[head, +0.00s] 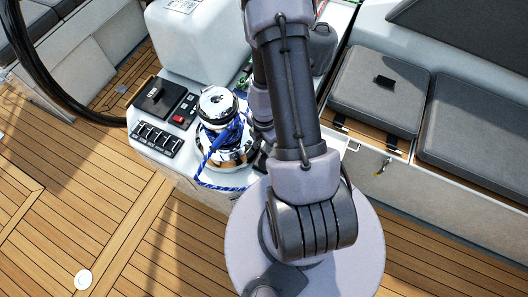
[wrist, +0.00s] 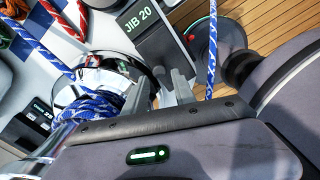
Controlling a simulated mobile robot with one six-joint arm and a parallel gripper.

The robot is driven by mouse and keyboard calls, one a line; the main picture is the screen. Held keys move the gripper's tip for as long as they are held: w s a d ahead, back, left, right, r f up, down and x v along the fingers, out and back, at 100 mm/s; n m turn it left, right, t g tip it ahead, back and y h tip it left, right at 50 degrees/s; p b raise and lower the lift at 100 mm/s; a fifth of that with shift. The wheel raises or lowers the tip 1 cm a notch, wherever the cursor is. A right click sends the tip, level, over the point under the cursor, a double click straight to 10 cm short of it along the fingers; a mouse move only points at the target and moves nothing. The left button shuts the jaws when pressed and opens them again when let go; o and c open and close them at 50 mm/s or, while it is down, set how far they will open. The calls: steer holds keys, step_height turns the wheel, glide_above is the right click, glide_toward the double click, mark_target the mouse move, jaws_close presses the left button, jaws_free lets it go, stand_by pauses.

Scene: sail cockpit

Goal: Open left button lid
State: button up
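My gripper (wrist: 162,92) shows in the wrist view as two grey fingers with a gap between them, open and empty. In the head view my own arm hides it. A round dark piece (wrist: 222,38) with a green edge and a small red mark lies beyond the fingers, at the upper right of the wrist view. I cannot tell whether it is the left button lid or whether it is open. The fingertips look apart from it. No button lid can be made out for sure in the head view, where my arm covers the console right of the winch.
A chrome winch (head: 217,107) wrapped in blue rope (head: 218,152) stands on the white console (head: 146,148), beside several black switches (head: 158,138). In the wrist view, a grey lever labelled JIB 20 (wrist: 139,19) and a taut blue-white rope (wrist: 212,60) are close to the fingers.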

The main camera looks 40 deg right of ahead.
step_height(320, 180, down, 4)
steer(key=shift+r+b, duration=0.1)
steer(key=shift+b, duration=1.15)
steer(key=shift+r, duration=0.1)
steer(key=shift+c, duration=0.4)
jaws_close()
